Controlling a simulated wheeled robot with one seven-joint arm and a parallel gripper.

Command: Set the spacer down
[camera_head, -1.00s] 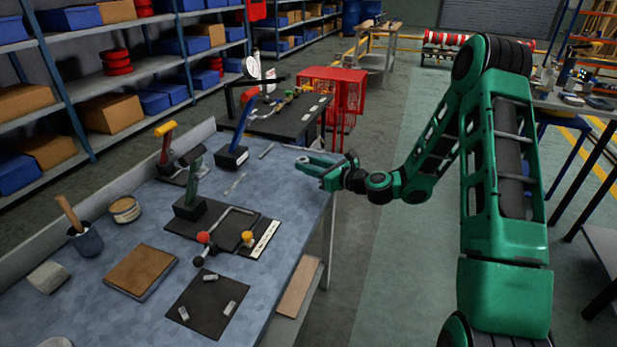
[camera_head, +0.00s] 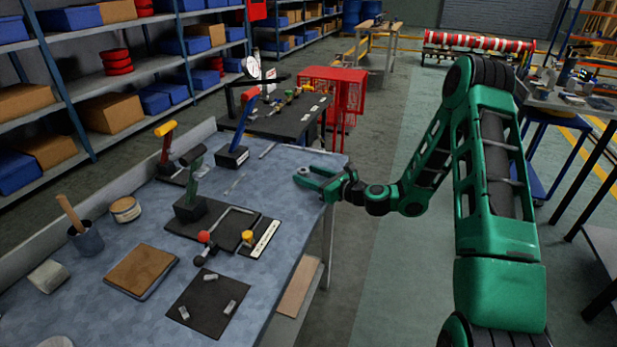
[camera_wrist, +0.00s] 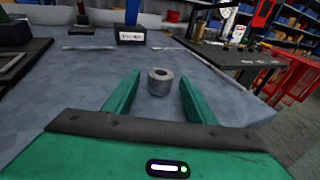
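The spacer (camera_wrist: 160,82) is a short grey cylinder with a hole in its top. In the wrist view it stands upright on the blue-grey bench top (camera_wrist: 60,110), between the fingers of my gripper (camera_wrist: 160,88). The two green fingers are apart, with a visible gap on each side of the spacer. In the head view my gripper (camera_head: 302,175) is low over the right edge of the bench (camera_head: 285,215). I cannot make out the spacer in that view.
A black fixture plate with a red-knobbed lever (camera_head: 204,237) lies left of my gripper. A blue-handled tool on a block (camera_head: 236,152) stands behind it. Thin rods (camera_head: 235,183) lie on the bench. A red wire cage (camera_head: 340,90) stands farther back.

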